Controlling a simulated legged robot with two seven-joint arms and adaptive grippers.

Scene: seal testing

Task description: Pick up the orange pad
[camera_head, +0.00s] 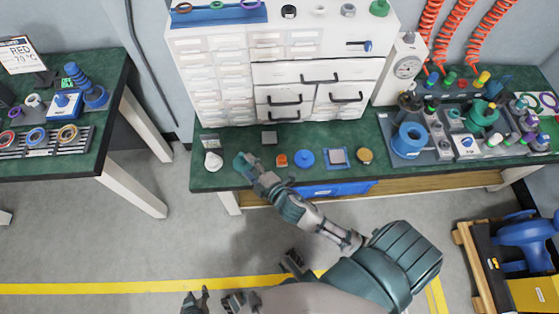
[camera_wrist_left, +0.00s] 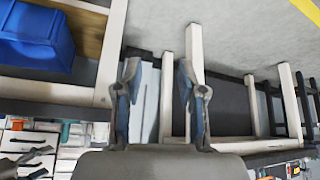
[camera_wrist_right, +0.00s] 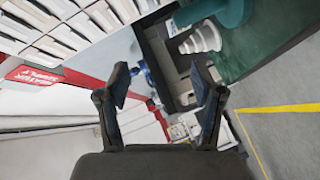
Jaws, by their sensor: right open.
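A small orange pad (camera_head: 281,160) lies on the green top of the middle bench, between a teal round piece and a blue round piece. My right gripper (camera_head: 258,173) reaches over the bench's front edge, a little left of the orange pad and apart from it. In the right wrist view its fingers (camera_wrist_right: 162,95) are spread with nothing between them; the orange pad does not show there. My left gripper (camera_head: 195,300) is low at the bottom of the head view, away from the bench. In the left wrist view its fingers (camera_wrist_left: 157,90) are apart and empty.
Beside the right gripper are a teal piece (camera_head: 242,161) and a white stepped cone (camera_head: 213,161). A blue round piece (camera_head: 304,157), a square pad (camera_head: 338,156) and a gold disc (camera_head: 364,156) lie to the right. Drawers (camera_head: 280,75) stand behind. A blue bin (camera_head: 330,190) hangs below.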

